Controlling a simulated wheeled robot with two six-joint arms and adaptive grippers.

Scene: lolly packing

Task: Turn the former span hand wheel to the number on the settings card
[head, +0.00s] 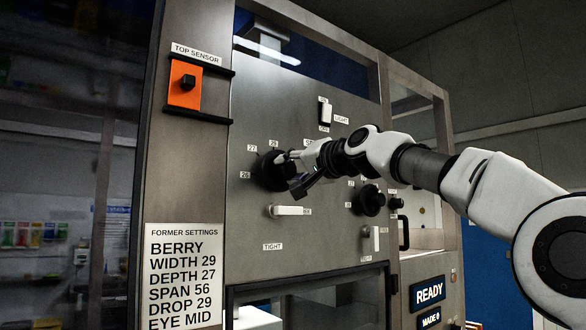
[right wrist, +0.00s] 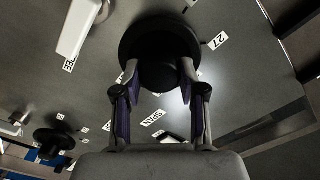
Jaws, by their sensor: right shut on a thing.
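The black hand wheel (head: 264,172) is on the grey machine panel, with small number labels around it that seem to read 26, 27 and 28. A label partly behind my gripper begins with S; in the right wrist view a label (right wrist: 153,117) seems to read SPAN. My right gripper (head: 284,169) is shut on the wheel's hub, a finger on each side in the right wrist view (right wrist: 160,76). The wheel's pointer is hidden or too dark to read. The settings card (head: 184,277) reads WIDTH 29, DEPTH 27, SPAN 56, DROP 29. My left gripper is out of view.
A second dark wheel (head: 369,200) is to the right and lower. A white lever (head: 291,211) sticks out just below the gripped wheel. A light switch (head: 325,113) is above, and an orange top sensor (head: 185,84) is at upper left.

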